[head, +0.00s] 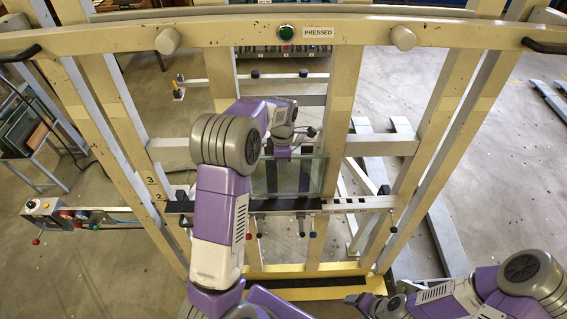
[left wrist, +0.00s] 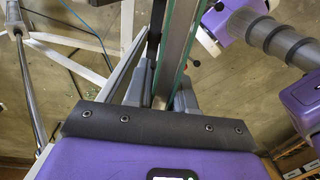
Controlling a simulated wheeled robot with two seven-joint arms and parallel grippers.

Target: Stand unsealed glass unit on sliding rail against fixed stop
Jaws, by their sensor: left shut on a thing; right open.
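The glass unit (head: 311,174) is a clear pane with greenish edges, near the middle of the frame in the head view. In the left wrist view the glass unit (left wrist: 182,45) is seen edge-on, between my fingers. My left gripper (head: 283,153) is shut on its upper part; its fingers also show in the left wrist view (left wrist: 160,92). The sliding rail (head: 285,205) is a dark and pale bar below the pane. I cannot tell whether the pane's lower edge touches it. I cannot clearly identify the fixed stop. My right gripper (head: 363,302) is open and empty at the lower right.
A cream frame (head: 342,95) with slanting posts surrounds the work area. Its top beam carries a green button (head: 286,32) beside a "PRESSED" label. A control box (head: 45,208) stands at the left. A rack (head: 28,125) with panels stands at the far left.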

